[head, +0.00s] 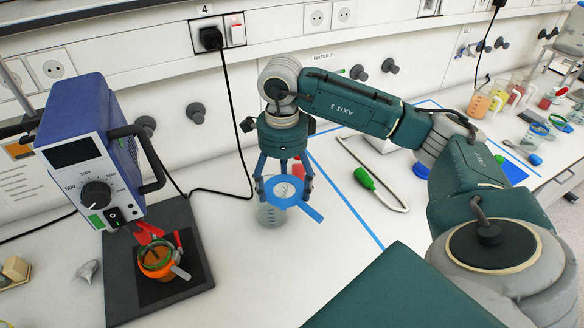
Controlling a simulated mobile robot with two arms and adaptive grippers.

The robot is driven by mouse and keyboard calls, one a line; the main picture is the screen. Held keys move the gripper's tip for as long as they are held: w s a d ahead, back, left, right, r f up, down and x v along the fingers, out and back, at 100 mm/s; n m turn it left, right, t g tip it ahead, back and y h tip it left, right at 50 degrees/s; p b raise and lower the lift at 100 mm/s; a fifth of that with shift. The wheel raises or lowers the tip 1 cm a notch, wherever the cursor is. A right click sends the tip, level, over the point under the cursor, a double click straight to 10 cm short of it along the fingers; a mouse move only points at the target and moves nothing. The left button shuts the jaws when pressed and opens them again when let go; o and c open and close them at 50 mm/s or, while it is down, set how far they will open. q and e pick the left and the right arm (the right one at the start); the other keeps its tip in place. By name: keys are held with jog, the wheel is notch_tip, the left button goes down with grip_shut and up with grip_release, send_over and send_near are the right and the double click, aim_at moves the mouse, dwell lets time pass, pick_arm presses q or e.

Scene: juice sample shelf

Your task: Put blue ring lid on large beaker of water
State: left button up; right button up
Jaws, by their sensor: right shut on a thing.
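The blue ring lid (308,208) is a flat ring with a tab handle pointing to the lower right. My right gripper (284,186) points down and is shut on the ring lid. It holds the lid over the large beaker of water (270,216), a clear glass on the white bench. The ring overlaps the beaker's top in the head view; I cannot tell whether it touches the rim. My left gripper is not in view.
Coloured beakers (482,103) stand at the far right. Bench in front is clear.

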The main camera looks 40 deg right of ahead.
aim_at(270, 180)
jog(key=shift+w+a+r, duration=0.15)
jog(key=shift+w, duration=0.75)
jog(key=w, duration=0.3)
jog(key=shift+w+p, duration=0.25)
jog(key=shift+p, duration=0.05)
pick_arm(q)
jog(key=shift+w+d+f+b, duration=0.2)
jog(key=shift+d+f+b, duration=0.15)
jog(key=shift+b, duration=0.4)
pick_arm(e)
jog(key=shift+w+f, duration=0.1)
jog(key=shift+f, duration=0.9)
pick_arm(q)
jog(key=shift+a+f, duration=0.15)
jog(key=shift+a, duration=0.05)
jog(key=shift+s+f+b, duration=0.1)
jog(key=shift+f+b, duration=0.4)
jog(key=shift+b, duration=0.15)
pick_arm(e)
jog(key=shift+f, duration=0.6)
